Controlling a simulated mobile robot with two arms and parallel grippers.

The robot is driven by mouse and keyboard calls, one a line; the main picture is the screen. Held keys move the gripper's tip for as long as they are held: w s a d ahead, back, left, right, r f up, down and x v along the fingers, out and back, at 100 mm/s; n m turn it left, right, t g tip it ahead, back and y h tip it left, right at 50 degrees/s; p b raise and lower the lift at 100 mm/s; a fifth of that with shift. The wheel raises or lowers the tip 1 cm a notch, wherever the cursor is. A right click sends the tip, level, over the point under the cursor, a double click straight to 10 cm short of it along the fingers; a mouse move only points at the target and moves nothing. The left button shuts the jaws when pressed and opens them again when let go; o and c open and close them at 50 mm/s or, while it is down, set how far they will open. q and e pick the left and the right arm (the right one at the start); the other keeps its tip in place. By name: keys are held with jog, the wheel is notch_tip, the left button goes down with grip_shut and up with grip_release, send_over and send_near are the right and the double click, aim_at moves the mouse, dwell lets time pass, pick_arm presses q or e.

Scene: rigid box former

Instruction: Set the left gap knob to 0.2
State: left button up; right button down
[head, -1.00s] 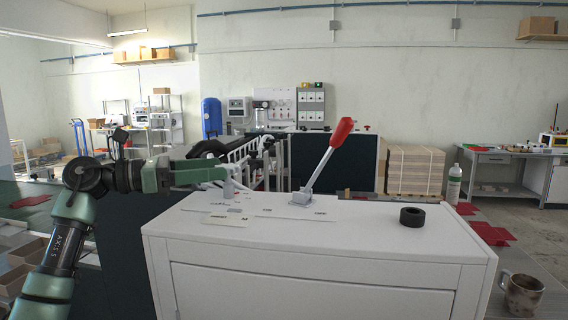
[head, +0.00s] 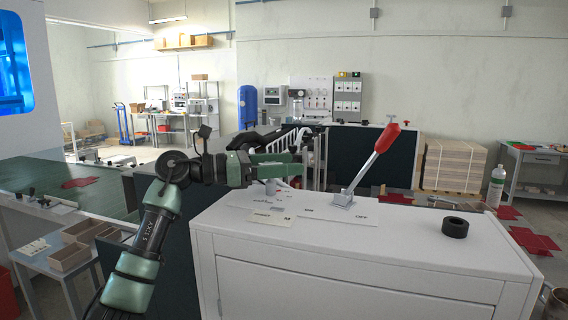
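My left gripper (head: 290,165) is over the left back part of a white cabinet top (head: 400,232), at the end of my arm reaching in from the left. Its fingers are too small to read as open or shut. A short grey cylinder (head: 270,187), like a knob, stands upright just below it, apparently apart, on a white label plate; its print is too small to read. Small dark fittings (head: 44,202) sit along the front edge of a green-topped table (head: 60,175) at left. I cannot tell which part is the left gap knob. My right gripper is out of view.
A red-handled lever (head: 372,160) leans right on the cabinet, on a plate marked ON and OFF. A black ring (head: 455,227) lies to its right. A small table with brown boxes (head: 72,256) stands at left. The cabinet's front right top is clear.

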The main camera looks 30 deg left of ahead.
pick_arm(q)
jog(key=c, duration=1.2)
jog(key=shift+f+n+t+y, duration=0.1)
jog(key=shift+n+t+y, duration=0.3)
jog(key=shift+y, duration=0.1)
jog(key=shift+w+a+n+t+y+b, duration=0.2)
jog(key=shift+n+t+y+b, duration=0.35)
jog(key=shift+y, duration=0.25)
jog(key=n+y, duration=0.1)
jog(key=n+t+y, duration=0.1)
jog(key=y, duration=0.1)
jog(key=n+t+y, duration=0.1)
jog(key=shift+w+a, duration=0.15)
jog(key=shift+a, duration=0.15)
jog(key=n+y, duration=0.1)
jog(key=n+y+b, duration=0.1)
jog(key=y, duration=0.1)
jog(key=n+t+y, duration=0.1)
jog(key=y, duration=0.1)
jog(key=shift+w+a+n+b, duration=0.1)
jog(key=shift+a+n+b, duration=0.15)
jog(key=shift+a+b, duration=0.15)
jog(key=shift+a+n+y, duration=0.2)
jog(key=shift+n+y, duration=0.2)
jog(key=shift+y, duration=0.4)
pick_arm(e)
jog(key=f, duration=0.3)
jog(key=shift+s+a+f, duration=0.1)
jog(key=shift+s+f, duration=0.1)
